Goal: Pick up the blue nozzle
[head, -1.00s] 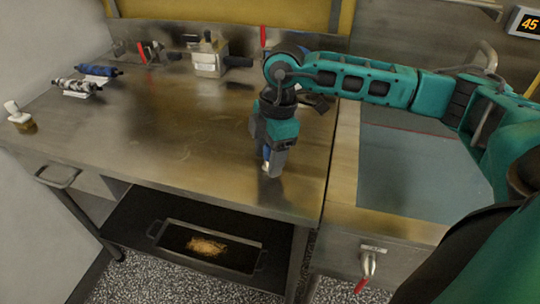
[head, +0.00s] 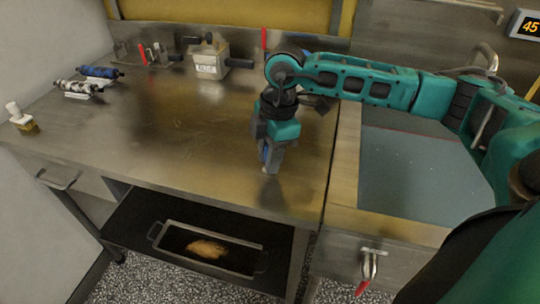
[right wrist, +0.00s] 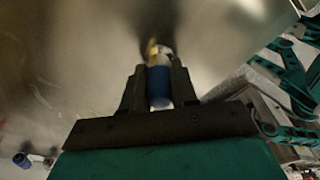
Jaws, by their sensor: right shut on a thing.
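The blue nozzle (right wrist: 159,86) shows in the right wrist view as a short blue cylinder with a pale tip, between the two dark fingers. My right gripper (right wrist: 158,82) is shut on it, with a finger on each side. In the head view my right gripper (head: 270,164) points down at the right part of the steel table. A little blue of the nozzle (head: 263,154) shows at its fingers; the rest is hidden. I cannot tell whether its tip touches the table. My left gripper is not in view.
The steel table (head: 170,135) is clear in the middle. Two rollers, one blue (head: 100,72) and one pale (head: 75,87), and a small bottle (head: 22,120) stand at the left. A tray (head: 165,240) sits below.

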